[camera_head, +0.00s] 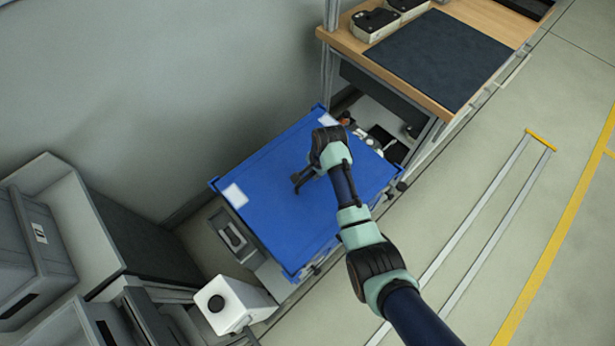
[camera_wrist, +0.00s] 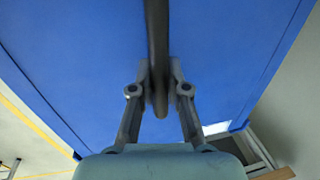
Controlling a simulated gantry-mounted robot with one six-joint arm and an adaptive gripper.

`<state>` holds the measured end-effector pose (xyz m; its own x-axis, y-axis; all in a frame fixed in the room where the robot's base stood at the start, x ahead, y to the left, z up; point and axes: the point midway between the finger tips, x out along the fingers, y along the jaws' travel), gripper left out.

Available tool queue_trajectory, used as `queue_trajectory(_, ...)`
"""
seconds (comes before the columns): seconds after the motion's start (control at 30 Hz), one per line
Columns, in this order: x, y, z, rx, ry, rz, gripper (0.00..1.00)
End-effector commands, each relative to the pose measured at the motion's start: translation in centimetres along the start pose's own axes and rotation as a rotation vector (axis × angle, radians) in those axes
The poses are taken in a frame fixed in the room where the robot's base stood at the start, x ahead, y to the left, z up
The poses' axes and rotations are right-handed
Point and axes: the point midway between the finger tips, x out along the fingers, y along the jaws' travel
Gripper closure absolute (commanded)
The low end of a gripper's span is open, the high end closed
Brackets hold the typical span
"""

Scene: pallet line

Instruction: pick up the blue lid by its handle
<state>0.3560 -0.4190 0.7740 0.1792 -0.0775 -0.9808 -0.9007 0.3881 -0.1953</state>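The blue lid (camera_head: 283,205) is a wide flat panel with white labels at two corners, lying over a low unit beside the wall. It fills most of the wrist view (camera_wrist: 60,50). Its dark bar handle (camera_wrist: 157,35) runs down the middle of the wrist view between my fingers. My gripper (camera_wrist: 160,75) has one finger on each side of the bar, both close against it, and looks shut on it. In the head view my gripper (camera_head: 303,180) is low over the lid's middle, and my wrist hides most of the handle.
A wooden workbench (camera_head: 480,25) with a dark mat (camera_head: 435,60) stands at the upper right. Grey bins (camera_head: 30,255) are at the lower left. A white box (camera_head: 232,303) stands just below the lid. The floor to the right is free.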

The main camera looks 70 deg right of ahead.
Motion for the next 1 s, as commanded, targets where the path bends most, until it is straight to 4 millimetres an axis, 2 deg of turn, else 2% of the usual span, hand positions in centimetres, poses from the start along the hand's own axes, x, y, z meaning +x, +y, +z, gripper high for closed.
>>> queue_trajectory(0.53,-0.2,-0.1,-0.1,0.0,0.001,-0.003,1.0)
queue_trajectory(0.67,-1.0,-0.3,-0.1,0.0,0.001,-0.003,1.0)
queue_trajectory(0.77,-2.8,-0.7,-0.1,-0.001,0.002,-0.006,1.0)
queue_trajectory(1.0,-9.9,-2.2,-0.1,-0.001,0.004,-0.008,1.0)
